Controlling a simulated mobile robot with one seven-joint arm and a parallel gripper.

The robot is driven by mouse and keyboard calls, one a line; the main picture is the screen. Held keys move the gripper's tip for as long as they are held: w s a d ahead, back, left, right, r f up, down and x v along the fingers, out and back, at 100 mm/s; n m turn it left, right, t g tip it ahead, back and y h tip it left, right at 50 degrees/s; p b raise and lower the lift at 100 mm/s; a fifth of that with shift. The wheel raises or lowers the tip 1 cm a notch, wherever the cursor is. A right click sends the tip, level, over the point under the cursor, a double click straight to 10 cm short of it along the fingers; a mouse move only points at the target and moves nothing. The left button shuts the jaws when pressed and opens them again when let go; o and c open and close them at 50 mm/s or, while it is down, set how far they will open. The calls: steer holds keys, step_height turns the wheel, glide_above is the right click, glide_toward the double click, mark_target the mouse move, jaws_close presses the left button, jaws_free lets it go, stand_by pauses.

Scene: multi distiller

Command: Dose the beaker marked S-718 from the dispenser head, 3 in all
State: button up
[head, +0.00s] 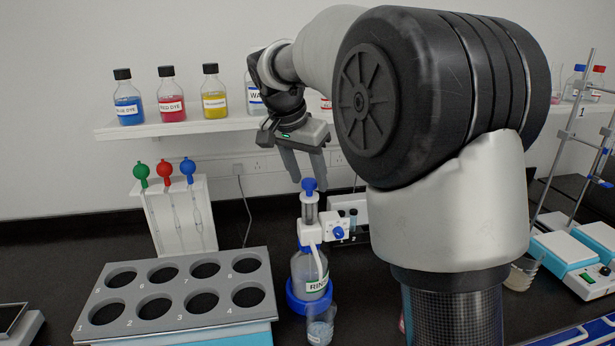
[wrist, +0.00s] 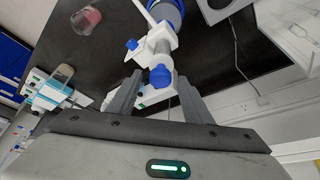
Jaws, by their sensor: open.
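The dispenser head (head: 311,228) sits on a bottle labelled "RIN…" (head: 307,270), the label partly cut off, in a blue ring. Its blue top knob (head: 309,185) also shows in the wrist view (wrist: 160,76). A small clear beaker (head: 320,326) stands in front of the bottle below the nozzle; its label is too small to read. My gripper (head: 307,174) is open and empty, pointing down just above the knob. In the wrist view the knob lies between the fingers (wrist: 158,92), apart from both as far as I can tell.
A grey rack (head: 175,318) with numbered holes stands at left, with a pipette stand (head: 180,225) behind it. A shelf (head: 180,128) holds dye bottles. Another beaker (head: 521,272) sits right of my arm. A beaker with red contents (wrist: 86,20) shows in the wrist view.

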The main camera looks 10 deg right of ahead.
steer(key=shift+c, duration=0.2)
jaws_close()
steer(key=shift+r+p, duration=0.85)
steer(key=shift+r, duration=0.25)
steer(key=shift+f, duration=0.1)
steer(key=shift+o, duration=0.2)
jaws_free()
steer(key=p+v, duration=0.2)
steer(key=v, duration=1.5)
steer(key=shift+r, duration=0.2)
steer(key=shift+c, duration=0.2)
